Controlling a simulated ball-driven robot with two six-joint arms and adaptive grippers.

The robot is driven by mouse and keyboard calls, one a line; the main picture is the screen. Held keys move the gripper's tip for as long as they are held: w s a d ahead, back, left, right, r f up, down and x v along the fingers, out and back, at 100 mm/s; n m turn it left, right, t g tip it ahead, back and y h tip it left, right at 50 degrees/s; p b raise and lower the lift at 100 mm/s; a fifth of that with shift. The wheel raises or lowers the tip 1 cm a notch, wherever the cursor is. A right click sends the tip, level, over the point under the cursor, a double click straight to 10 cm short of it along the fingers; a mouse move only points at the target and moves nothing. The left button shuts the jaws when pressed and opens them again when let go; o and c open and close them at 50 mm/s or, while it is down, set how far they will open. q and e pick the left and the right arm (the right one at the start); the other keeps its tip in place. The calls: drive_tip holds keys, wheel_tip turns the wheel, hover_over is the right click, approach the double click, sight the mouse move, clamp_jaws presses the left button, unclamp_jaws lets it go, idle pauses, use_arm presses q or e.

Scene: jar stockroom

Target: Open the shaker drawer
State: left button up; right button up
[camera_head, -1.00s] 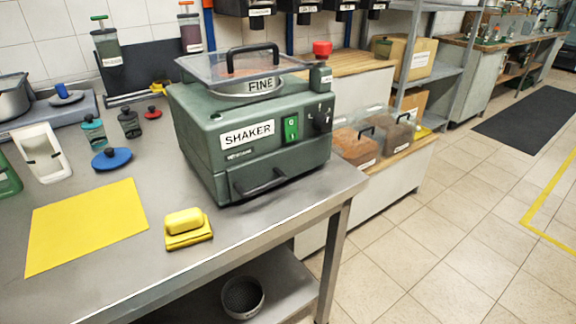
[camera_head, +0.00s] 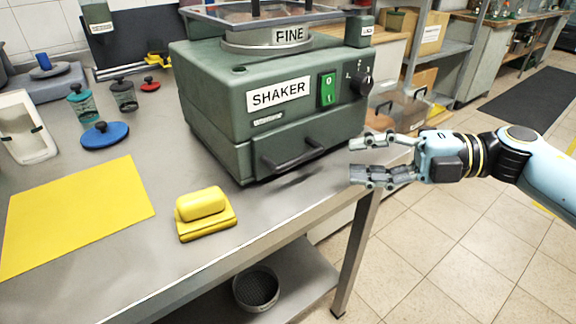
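The green shaker (camera_head: 225,92) stands on the metal table, its labelled front facing me. Its drawer (camera_head: 240,160) is at the bottom of the front, with a dark bar handle (camera_head: 293,153). The drawer looks shut, flush with the body. My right gripper (camera_head: 357,160) comes in from the right, its fingers spread and pointing left. It is open and empty, a short way to the right of the handle and apart from it. My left gripper is not in view.
A yellow block on a yellow base (camera_head: 205,206) sits in front of the shaker, near the table edge. A yellow mat (camera_head: 75,215), a blue lid (camera_head: 104,135) and small jars lie to the left. A round sieve (camera_head: 256,288) is on the lower shelf.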

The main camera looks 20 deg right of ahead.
sight(304, 159)
drive_tip(key=x, duration=0.4)
drive_tip(key=shift+w+a+r, duration=0.1)
drive_tip(key=shift+a+r, duration=0.15)
drive_tip(key=x, duration=0.5)
drive_tip(key=shift+w+f, duration=0.1)
drive_tip(key=shift+w+a, duration=0.15)
drive_tip(key=shift+a, duration=0.25)
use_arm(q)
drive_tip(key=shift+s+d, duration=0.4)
use_arm(e)
drive_tip(key=shift+f, duration=0.1)
drive_tip(key=shift+c, duration=0.4)
clamp_jaws()
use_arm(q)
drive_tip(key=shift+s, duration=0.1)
